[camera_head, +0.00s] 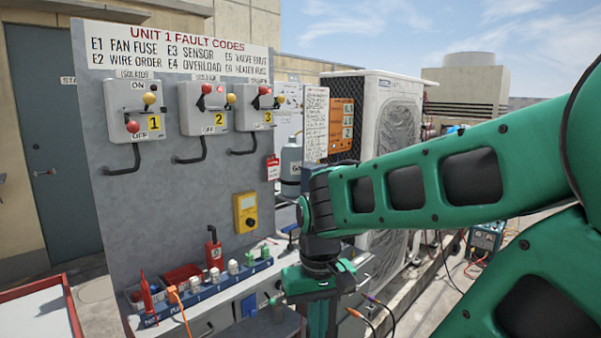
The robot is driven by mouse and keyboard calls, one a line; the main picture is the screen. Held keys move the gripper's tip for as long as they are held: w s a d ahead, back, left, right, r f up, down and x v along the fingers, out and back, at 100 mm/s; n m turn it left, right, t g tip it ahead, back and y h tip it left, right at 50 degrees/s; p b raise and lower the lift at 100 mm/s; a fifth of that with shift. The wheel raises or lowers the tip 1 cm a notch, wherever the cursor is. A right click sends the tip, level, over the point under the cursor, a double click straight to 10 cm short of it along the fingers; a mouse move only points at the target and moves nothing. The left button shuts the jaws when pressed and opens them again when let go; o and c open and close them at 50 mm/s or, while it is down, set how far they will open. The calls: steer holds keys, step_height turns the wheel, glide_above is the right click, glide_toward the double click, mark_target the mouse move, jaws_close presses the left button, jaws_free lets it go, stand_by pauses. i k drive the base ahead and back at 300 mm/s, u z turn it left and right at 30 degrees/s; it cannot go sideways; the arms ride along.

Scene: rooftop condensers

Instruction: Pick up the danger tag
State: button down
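The danger tag (272,168) looks like a small red and white tag hanging near the right edge of the grey panel, below isolator 3. Its print is too small to read. My gripper (318,312) points down at the front right of the bench, lower than the tag and to its right, apart from it. My wrist and the picture's lower edge leave its fingertips unclear, so I cannot tell whether it is open or holds anything.
The grey panel (150,210) carries isolators 1 (140,108), 2 (205,108) and 3 (255,105). A yellow meter (246,212) is below them. A blue rack (205,292) of small parts lies on the bench. A grey cylinder (291,160) and a condenser (385,115) stand behind.

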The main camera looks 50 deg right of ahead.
mark_target(273, 164)
steer(key=z, duration=1)
steer(key=k, duration=0.35)
steer(key=z, duration=0.6)
steer(key=i, duration=1.1)
steer(key=z, duration=0.15)
